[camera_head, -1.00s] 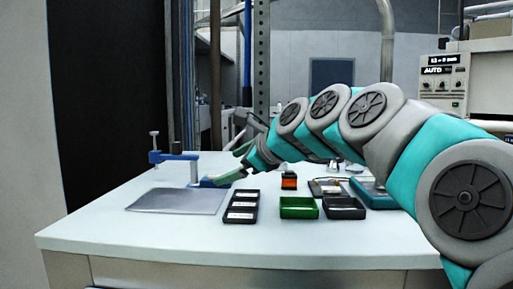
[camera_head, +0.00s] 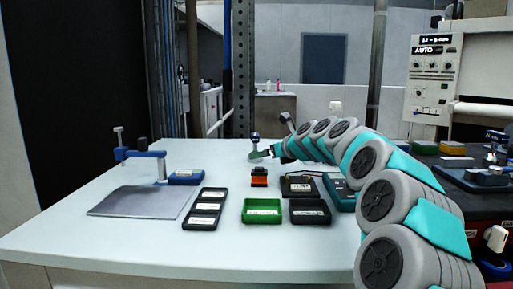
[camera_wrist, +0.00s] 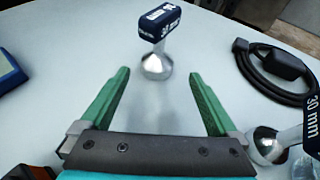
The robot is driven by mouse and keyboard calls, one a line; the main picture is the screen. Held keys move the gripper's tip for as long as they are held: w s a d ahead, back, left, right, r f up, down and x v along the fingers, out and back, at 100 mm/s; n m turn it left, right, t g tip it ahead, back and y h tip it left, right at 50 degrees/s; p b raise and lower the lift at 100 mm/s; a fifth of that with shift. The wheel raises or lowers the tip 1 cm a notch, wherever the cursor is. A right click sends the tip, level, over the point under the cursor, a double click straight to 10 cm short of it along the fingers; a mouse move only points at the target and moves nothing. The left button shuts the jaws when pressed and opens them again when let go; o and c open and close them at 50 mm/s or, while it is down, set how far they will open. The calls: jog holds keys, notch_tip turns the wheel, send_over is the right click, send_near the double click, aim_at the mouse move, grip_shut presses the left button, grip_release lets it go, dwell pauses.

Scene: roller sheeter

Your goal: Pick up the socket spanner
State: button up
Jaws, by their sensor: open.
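A socket spanner (camera_wrist: 157,42) stands upright on the table in the wrist view. It has a silver socket end at the bottom and a dark blue handle on top marked 30 mm. My gripper (camera_wrist: 158,74) is open and empty, its two green fingers pointing at the spanner. The spanner is just beyond the fingertips, roughly centred between them. A second similar spanner (camera_wrist: 265,147), also marked 30 mm, is at the right edge, partly cut off. In the head view, my gripper (camera_head: 262,154) is low at the back of the table, beside a small upright spanner (camera_head: 255,142).
A black cable (camera_wrist: 272,72) lies coiled on the right in the wrist view. The head view shows a green tray (camera_head: 262,219), a black tray (camera_head: 310,220), an orange block (camera_head: 259,176) and a blue clamp stand (camera_head: 140,154).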

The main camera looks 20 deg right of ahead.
aim_at(255, 147)
jog(key=x, duration=0.4)
jog(key=shift+w+a, duration=0.3)
grip_shut()
dwell(0.5)
